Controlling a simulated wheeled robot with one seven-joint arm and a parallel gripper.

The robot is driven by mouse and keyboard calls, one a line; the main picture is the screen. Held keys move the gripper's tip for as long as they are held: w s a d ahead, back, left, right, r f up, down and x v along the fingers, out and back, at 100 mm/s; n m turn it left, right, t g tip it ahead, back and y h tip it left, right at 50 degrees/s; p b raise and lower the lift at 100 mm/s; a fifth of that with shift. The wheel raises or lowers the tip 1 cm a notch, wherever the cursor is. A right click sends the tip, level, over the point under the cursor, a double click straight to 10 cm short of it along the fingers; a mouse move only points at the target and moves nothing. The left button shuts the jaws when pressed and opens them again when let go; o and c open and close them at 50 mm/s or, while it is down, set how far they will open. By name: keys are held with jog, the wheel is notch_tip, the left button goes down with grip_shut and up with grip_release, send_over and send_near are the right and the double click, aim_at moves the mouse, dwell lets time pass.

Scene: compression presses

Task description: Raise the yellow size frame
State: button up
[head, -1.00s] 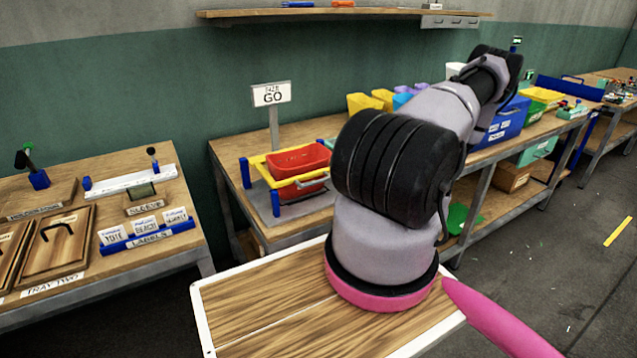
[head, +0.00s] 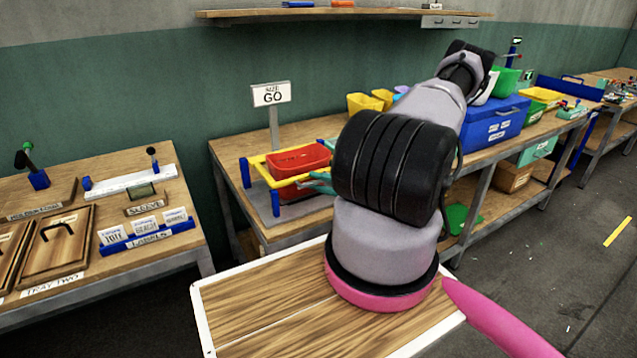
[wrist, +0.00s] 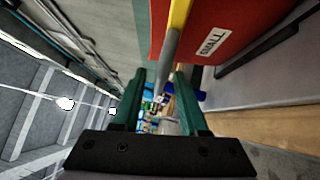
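The yellow size frame (head: 262,170) sits between blue posts, around a red bin (head: 300,158), under the sign. Its front is partly hidden by my arm. In the wrist view, the red bin (wrist: 188,30) carries a label reading SMALL, and a bar of the frame (wrist: 178,18), yellow turning to grey, runs down toward my fingertips. My gripper (head: 318,183) is at the frame's front right side in the head view. In the wrist view, my gripper's (wrist: 160,75) green fingers stand apart, with the grey bar near or between their tips. I cannot tell whether they touch it.
A blue box (head: 496,122) and yellow bins (head: 370,101) stand further right on the same bench. A label rack (head: 150,236) and wooden trays are on the left table. A shelf (head: 340,13) hangs above.

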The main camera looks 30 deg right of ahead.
grip_shut()
dwell(1.2)
